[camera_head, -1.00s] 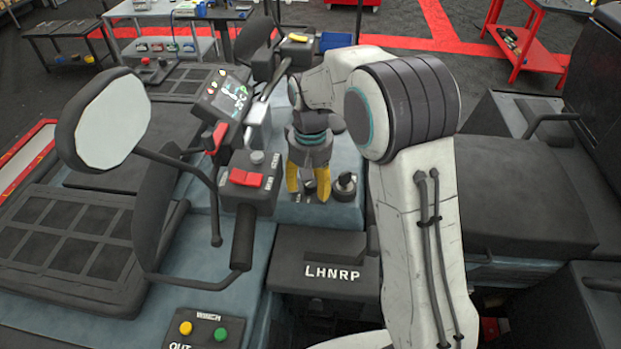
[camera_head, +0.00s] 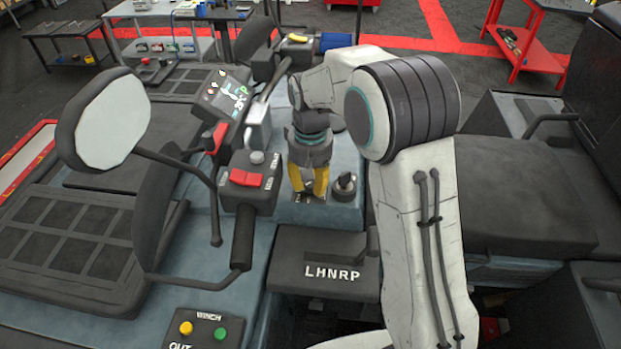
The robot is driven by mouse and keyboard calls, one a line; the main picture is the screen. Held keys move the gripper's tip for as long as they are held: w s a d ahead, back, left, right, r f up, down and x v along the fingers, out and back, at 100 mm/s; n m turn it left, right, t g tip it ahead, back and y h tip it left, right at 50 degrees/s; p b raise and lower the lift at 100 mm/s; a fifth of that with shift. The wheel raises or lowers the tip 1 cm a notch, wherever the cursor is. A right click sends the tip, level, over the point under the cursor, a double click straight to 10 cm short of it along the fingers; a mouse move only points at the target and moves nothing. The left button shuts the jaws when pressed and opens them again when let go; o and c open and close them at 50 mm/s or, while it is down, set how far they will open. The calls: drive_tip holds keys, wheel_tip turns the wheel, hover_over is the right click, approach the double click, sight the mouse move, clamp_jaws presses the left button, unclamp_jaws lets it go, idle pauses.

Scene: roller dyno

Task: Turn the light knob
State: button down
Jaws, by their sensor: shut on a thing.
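My gripper (camera_head: 308,195), with yellow fingers, points down at the grey-blue console of the vehicle. Its fingers are shut on a small knob, which I take to be the light knob; the fingertips hide most of it. A second, black round knob (camera_head: 344,186) stands uncovered just to the right of the fingers, apart from them. Labels at the knobs are too small to read.
A handlebar switch box with a red switch (camera_head: 245,179) is close on the left. The LHNRP shifter panel (camera_head: 327,266) lies in front. A round mirror (camera_head: 108,124), a display (camera_head: 229,98) and a winch button panel (camera_head: 205,329) are further left.

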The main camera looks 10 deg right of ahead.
sight(310, 183)
drive_tip(key=n, duration=0.4)
drive_tip(key=shift+f+n, duration=0.1)
drive_tip(key=shift+n, duration=2.1)
drive_tip(key=shift+s+n, duration=0.1)
drive_tip(key=shift+n, duration=0.2)
drive_tip(key=c, duration=0.9)
unclamp_jaws()
wheel_tip(310, 183, up, 12)
